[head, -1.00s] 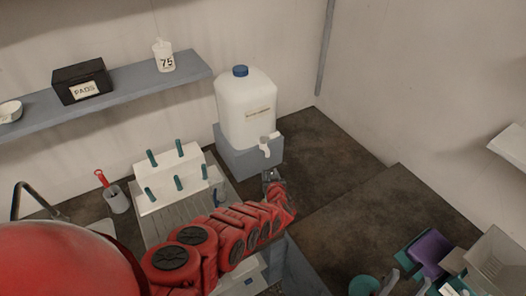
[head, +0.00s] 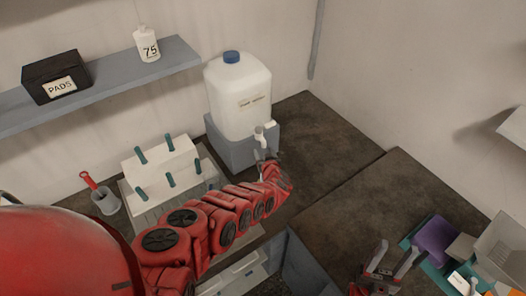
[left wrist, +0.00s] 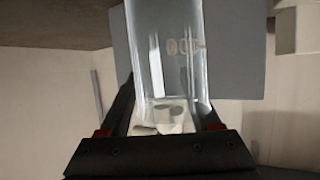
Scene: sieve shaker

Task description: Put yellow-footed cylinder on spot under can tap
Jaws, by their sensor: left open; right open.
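The clear cylinder (left wrist: 182,55) stands between the two fingers of my left gripper (left wrist: 166,90) in the left wrist view. Its marking appears upside down, and its yellow foot is out of that frame. My left gripper is open around the cylinder; in the head view its tips (head: 262,163) are mostly hidden by my red wrist, just below the tap. The white tap (head: 264,138) sits on the can (head: 238,95); a pale tap shape shows through the glass in the left wrist view. The spot under the tap is hidden. My right gripper (head: 385,271) is open at the lower right.
The can stands on a grey block (head: 232,152) at the wall. A white rack with teal pegs (head: 160,170) is left of it. Teal and purple items (head: 433,238) lie at the right. The dark counter (head: 320,145) right of the can is clear.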

